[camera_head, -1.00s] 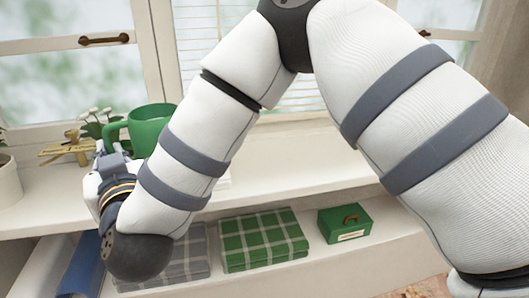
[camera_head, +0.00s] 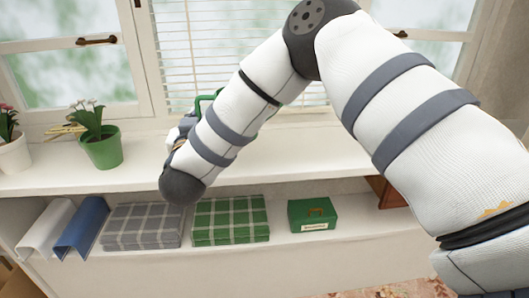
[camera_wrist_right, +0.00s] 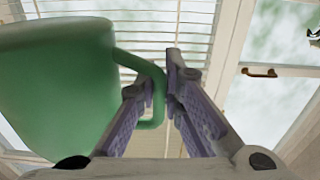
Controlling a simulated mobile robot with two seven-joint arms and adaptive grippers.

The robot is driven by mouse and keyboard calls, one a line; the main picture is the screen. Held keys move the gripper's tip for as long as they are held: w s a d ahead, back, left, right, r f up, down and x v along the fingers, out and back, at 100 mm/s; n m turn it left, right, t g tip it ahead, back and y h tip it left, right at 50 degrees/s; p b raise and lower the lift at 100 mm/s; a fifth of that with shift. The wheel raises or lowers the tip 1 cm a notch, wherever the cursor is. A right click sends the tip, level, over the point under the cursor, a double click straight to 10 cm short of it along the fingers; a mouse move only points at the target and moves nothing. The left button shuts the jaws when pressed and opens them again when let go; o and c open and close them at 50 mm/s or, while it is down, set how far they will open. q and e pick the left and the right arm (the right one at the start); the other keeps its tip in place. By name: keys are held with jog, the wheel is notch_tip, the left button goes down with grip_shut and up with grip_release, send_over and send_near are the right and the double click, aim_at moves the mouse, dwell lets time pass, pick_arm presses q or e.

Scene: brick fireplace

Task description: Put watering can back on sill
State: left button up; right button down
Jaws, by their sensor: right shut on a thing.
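The green watering can (camera_wrist_right: 55,85) fills the left of the right wrist view. Its looped handle passes between the fingers of my right gripper (camera_wrist_right: 163,82), which is shut on it. In the head view, my forearm hides most of the can; a green edge (camera_head: 204,100) shows above the forearm, in front of the blinds. My right gripper (camera_head: 182,130) is partly hidden there too. The white sill (camera_head: 300,160) runs below the window. I cannot tell whether the can touches it. My left gripper is not in view.
A green potted plant (camera_head: 102,150) and a white flowerpot (camera_head: 13,156) stand on the sill at left. The shelf below holds a grey plaid box (camera_head: 143,226), a green plaid box (camera_head: 230,220) and a small green box (camera_head: 312,214). The sill right of my forearm looks clear.

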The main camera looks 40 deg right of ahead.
jog(key=w+d+f, duration=0.2)
jog(key=d+f, duration=0.1)
jog(key=w+d+f+b, duration=0.1)
jog(key=w+d+f, duration=0.1)
jog(key=d+f, duration=0.1)
jog(key=w+d+f+b, duration=0.1)
jog(key=w+d+f, duration=0.1)
jog(key=d, duration=0.3)
jog(key=shift+d+f, duration=0.2)
jog(key=shift+f, duration=0.5)
jog(key=f, duration=0.3)
jog(key=shift+w+d+f+b, duration=0.15)
jog(key=shift+d+f+b, duration=0.2)
jog(key=shift+f+b, duration=0.05)
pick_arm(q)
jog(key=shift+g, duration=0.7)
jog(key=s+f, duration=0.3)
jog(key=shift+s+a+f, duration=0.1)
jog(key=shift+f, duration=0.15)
pick_arm(e)
jog(key=shift+r, duration=0.15)
jog(key=c, duration=2)
grip_release()
jog(key=shift+f, duration=0.3)
jog(key=shift+c, duration=0.2)
jog(key=o, duration=0.3)
